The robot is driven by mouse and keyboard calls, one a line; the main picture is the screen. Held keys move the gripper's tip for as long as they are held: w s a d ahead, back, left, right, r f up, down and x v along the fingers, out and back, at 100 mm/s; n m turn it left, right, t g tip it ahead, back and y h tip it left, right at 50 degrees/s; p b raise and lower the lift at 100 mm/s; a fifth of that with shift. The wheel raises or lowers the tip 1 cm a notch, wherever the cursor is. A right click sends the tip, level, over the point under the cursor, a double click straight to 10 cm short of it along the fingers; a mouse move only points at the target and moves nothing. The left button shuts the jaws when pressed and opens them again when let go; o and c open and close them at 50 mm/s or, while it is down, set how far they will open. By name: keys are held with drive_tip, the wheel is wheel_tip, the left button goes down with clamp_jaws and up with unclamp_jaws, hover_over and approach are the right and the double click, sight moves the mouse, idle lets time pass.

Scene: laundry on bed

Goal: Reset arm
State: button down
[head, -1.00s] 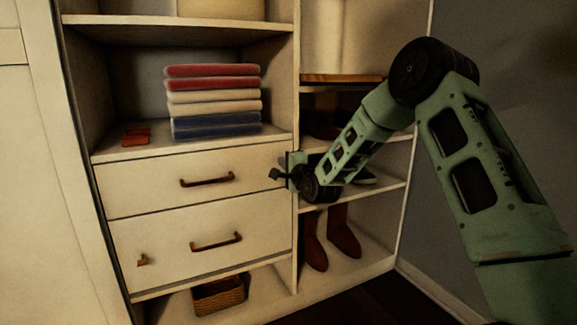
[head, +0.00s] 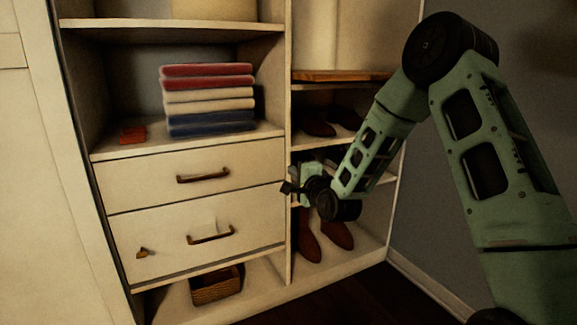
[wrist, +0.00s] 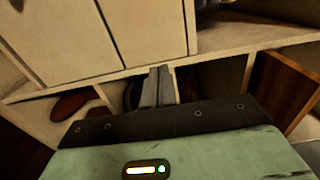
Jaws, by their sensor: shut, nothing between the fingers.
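My green arm reaches in from the right in the head view, bent at a black joint near the top. My gripper (head: 288,188) is at its end, in front of the upright divider between the drawers and the shoe shelves. It is small and dark there. In the wrist view my gripper (wrist: 158,74) shows its two grey fingers together, with nothing between them. The fingers point toward the cabinet boards, and I cannot tell whether they touch anything.
The upper drawer (head: 202,177) and lower drawer (head: 180,245) look shut. Folded cloths (head: 208,98) are stacked above them. Brown boots (head: 308,240) stand on the lower right shelf. A basket (head: 215,288) sits at the bottom. The grey wall (head: 440,240) is at right.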

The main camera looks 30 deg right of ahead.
drive_tip(key=s+a+f+n+g+y, duration=0.2)
drive_tip(key=s+a+n+g, duration=0.3)
drive_tip(key=a, duration=0.5)
drive_tip(key=s+a+f+n+g+y, duration=0.1)
drive_tip(key=s+a+n+g+y, duration=0.2)
drive_tip(key=s+a+n, duration=0.6)
drive_tip(key=s+a+n+g+h, duration=0.25)
drive_tip(key=s+n+g, duration=0.3)
drive_tip(key=s, duration=0.85)
drive_tip(key=s+a+n+g+h, duration=0.1)
drive_tip(key=s+a+n+g, duration=0.4)
drive_tip(key=s, duration=0.8)
wheel_tip(320, 180, up, 35)
drive_tip(key=s+d+n+p, duration=0.1)
drive_tip(key=d+p, duration=0.1)
drive_tip(key=p, duration=3.3)
drive_tip(key=shift+s+d, duration=0.25)
drive_tip(key=shift+d, duration=0.05)
drive_tip(key=shift+w+f+n+t, duration=0.1)
drive_tip(key=shift+n+t, duration=0.15)
